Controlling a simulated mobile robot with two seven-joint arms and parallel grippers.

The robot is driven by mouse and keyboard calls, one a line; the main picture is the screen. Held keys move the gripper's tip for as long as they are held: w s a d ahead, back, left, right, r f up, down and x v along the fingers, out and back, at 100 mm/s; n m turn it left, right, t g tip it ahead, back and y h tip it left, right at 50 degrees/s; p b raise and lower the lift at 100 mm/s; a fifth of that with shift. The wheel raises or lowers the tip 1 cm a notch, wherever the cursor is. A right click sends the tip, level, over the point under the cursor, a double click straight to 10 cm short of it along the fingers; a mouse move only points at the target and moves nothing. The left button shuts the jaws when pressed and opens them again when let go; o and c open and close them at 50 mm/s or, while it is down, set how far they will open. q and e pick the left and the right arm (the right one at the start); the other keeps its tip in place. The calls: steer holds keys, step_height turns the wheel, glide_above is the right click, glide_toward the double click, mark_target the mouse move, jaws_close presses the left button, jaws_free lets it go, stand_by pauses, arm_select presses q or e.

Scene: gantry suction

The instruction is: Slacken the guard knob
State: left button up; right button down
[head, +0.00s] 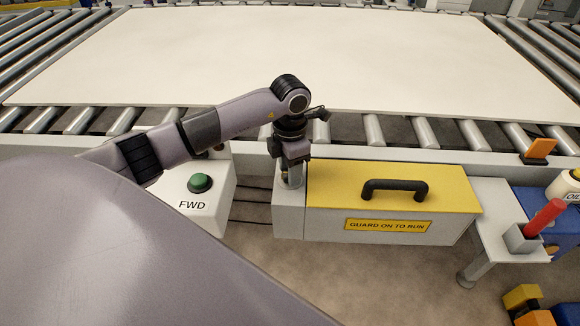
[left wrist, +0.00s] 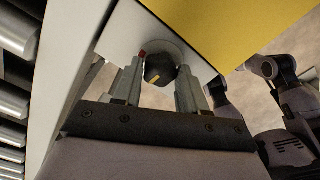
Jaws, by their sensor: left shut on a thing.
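The guard knob (left wrist: 160,67) is dark and round with a yellow pointer line, and shows in the left wrist view. It sits on a pale round seat on the light end plate beside the yellow guard cover (head: 330,180). A small red mark (left wrist: 142,53) lies at the upper left of the knob. My left gripper (head: 290,172) points down at the left end of the guard; its fingers are shut on the knob, one on each side. In the head view the gripper hides the knob. My right gripper is not in view.
The guard has a black handle (head: 394,189) and a label, "GUARD ON TO RUN" (head: 388,225). A green FWD button (head: 200,183) stands to the left. A roller conveyor with a large pale board (head: 300,55) lies behind. A red-handled tool (head: 544,217) stands at right.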

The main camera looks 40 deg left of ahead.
arm_select(q)
steer(key=shift+n, duration=2)
steer(key=o, duration=1.1)
steer(key=shift+c, duration=0.2)
steer(key=shift+r, duration=3.65)
